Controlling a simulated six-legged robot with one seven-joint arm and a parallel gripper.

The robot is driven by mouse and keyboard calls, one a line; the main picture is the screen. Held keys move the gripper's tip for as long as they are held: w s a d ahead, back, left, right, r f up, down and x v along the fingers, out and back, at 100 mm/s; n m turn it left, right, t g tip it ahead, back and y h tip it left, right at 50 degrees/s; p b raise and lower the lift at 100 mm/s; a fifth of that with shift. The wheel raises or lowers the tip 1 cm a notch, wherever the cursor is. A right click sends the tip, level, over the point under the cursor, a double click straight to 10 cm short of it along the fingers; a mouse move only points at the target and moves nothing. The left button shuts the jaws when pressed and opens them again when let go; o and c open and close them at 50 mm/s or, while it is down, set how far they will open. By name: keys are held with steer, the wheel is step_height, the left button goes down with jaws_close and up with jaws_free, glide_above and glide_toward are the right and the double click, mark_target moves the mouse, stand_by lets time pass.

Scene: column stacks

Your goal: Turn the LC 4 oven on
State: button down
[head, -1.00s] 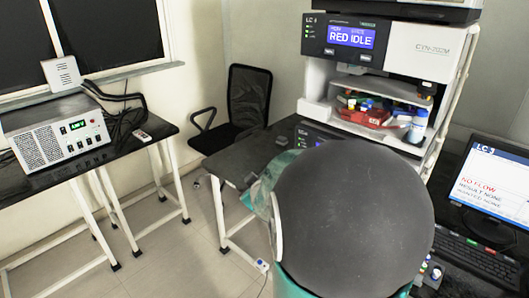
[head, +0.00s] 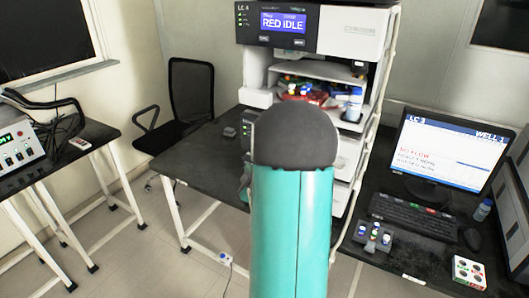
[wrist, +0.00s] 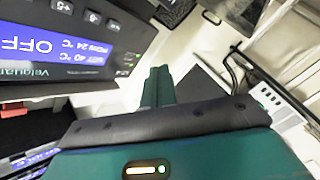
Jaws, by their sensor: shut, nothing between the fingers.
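The LC 4 stack stands at the top middle of the head view, with its controller display (head: 284,22) reading RED IDLE. In the wrist view, a dark panel (wrist: 122,50) with a blue display (wrist: 40,45) fills the upper left, turned over in the picture. The display reads OFF, with 24 °C and 40 °C lines, and small buttons sit beside it. My gripper (wrist: 157,72) is shut and empty, its green fingers to the right of the panel and apart from it in the picture. In the head view my arm hides the gripper and part of the stack's lower modules.
A shelf in the stack holds a red tray (head: 303,97) with bottles. A monitor (head: 450,150), keyboard (head: 428,215) and small vial rack (head: 374,238) stand on the right bench. A chair (head: 190,95) and a bench with a white instrument (head: 18,140) are at left.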

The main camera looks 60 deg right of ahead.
steer(key=d, duration=0.7)
steer(key=shift+w+d, duration=0.35)
steer(key=shift+d, duration=0.05)
stand_by(1.7)
steer(key=shift+d, duration=0.4)
steer(key=shift+w+d, duration=0.1)
steer(key=shift+d, duration=0.35)
stand_by(0.5)
steer(key=shift+a, duration=0.85)
steer(key=shift+s+a, duration=0.2)
steer(key=shift+a, duration=1.05)
steer(key=shift+s+a, duration=0.15)
steer(key=shift+a, duration=1.1)
